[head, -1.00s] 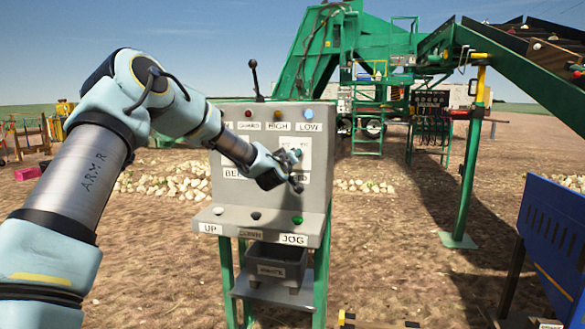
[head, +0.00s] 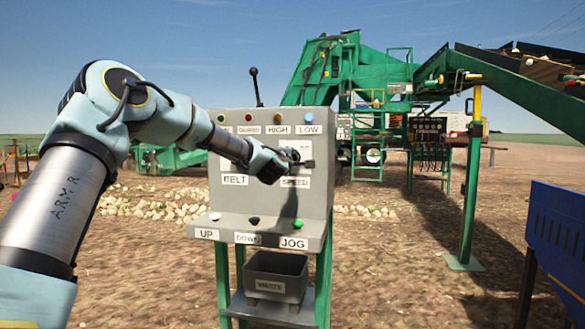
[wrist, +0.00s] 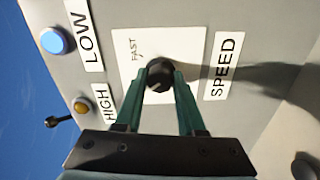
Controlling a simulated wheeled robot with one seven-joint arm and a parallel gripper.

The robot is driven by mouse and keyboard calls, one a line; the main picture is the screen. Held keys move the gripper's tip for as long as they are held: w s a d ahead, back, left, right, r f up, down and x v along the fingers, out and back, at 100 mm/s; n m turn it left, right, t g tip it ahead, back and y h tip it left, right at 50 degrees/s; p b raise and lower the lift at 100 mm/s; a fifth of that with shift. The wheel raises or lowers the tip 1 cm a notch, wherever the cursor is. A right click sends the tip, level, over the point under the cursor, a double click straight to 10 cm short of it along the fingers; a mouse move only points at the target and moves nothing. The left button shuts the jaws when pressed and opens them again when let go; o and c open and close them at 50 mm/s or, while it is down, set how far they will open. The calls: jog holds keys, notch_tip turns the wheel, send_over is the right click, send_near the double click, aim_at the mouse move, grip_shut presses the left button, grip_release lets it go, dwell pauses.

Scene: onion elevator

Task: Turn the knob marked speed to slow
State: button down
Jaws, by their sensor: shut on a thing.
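The black speed knob (wrist: 160,73) stands on a white plate (wrist: 135,42) marked FAST, next to the SPEED label (wrist: 222,66). My gripper (wrist: 160,78) has its two green fingers on either side of the knob, shut on it. The knob's pointer direction cannot be made out, and no SLOW marking is readable. In the head view my gripper (head: 293,163) is at the grey control panel (head: 225,150), just above the SPEED label (head: 295,182), and mostly hides the knob.
Lamps marked HIGH and LOW (head: 309,117) sit above the knob. A black lever (head: 255,85) stands on the panel's top. Buttons UP, DOWN and JOG (head: 298,224) are on the ledge below, over a waste bin (head: 275,280). A blue machine (head: 555,240) stands at the right.

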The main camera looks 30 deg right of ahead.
jog(key=shift+f+n+b, duration=0.1)
jog(key=shift+n+b, duration=0.35)
jog(key=shift+n, duration=0.15)
jog(key=c, duration=0.5)
grip_release()
jog(key=shift+s+a, duration=0.1)
jog(key=b+v, duration=0.1)
jog(key=v, duration=0.9)
jog(key=shift+s+a+b, duration=0.2)
jog(key=shift+s+b, duration=0.05)
jog(key=shift+b, duration=0.05)
